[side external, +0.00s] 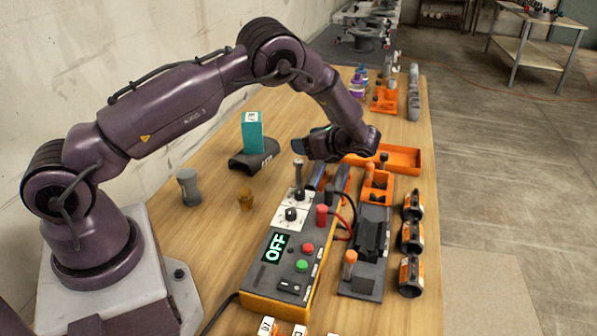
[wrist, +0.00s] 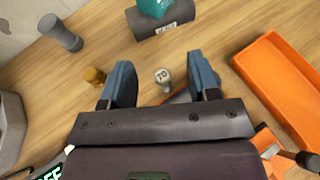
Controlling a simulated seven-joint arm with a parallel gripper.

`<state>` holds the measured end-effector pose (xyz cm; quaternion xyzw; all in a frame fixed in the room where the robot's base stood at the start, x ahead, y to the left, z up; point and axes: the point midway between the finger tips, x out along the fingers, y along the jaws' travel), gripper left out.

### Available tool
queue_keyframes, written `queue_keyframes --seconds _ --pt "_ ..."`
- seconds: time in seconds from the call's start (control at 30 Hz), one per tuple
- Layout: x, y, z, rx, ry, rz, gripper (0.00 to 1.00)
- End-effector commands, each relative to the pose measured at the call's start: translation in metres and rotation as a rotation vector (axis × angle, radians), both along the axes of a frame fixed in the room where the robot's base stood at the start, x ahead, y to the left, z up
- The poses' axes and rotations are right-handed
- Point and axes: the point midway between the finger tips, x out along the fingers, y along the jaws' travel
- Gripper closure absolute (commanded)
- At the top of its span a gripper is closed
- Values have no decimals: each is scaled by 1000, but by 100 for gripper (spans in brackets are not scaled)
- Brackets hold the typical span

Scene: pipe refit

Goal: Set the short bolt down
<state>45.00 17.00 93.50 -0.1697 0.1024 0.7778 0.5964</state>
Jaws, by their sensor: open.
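The short bolt (wrist: 162,76), a small grey piece with a pale round head marked "70", shows in the wrist view between my fingers. There is a gap on both sides, and bare wood shows around it. Its lower end is partly hidden by my gripper body, so I cannot tell exactly what it rests on. My gripper (wrist: 162,82) is open, with its blue fingers spread either side of the bolt. In the side view my gripper (side external: 309,146) hangs over the table behind the control box; I cannot pick out the bolt with certainty there.
A teal box (side external: 252,131) sits on a dark stand (side external: 241,161). A grey cylinder (side external: 188,187) and an amber piece (side external: 245,199) stand on the left. An empty orange tray (wrist: 275,80) lies right. The control box (side external: 277,287) reads OFF; an upright lever (side external: 298,175) rises near my gripper.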

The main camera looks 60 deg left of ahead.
Motion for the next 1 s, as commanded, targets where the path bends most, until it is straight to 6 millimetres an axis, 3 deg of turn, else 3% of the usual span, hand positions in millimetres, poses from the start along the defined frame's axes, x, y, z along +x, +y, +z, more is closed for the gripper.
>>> queue_keyframes --seconds 0.47,0.6,0.8,1.0 --pt "-4 0 -48 -7 46 -7 45" --pt "-5 0 -73 -8 47 -6 45" --pt "-10 23 -81 -7 43 -5 45" --pt "-11 27 -82 -7 41 -6 45"
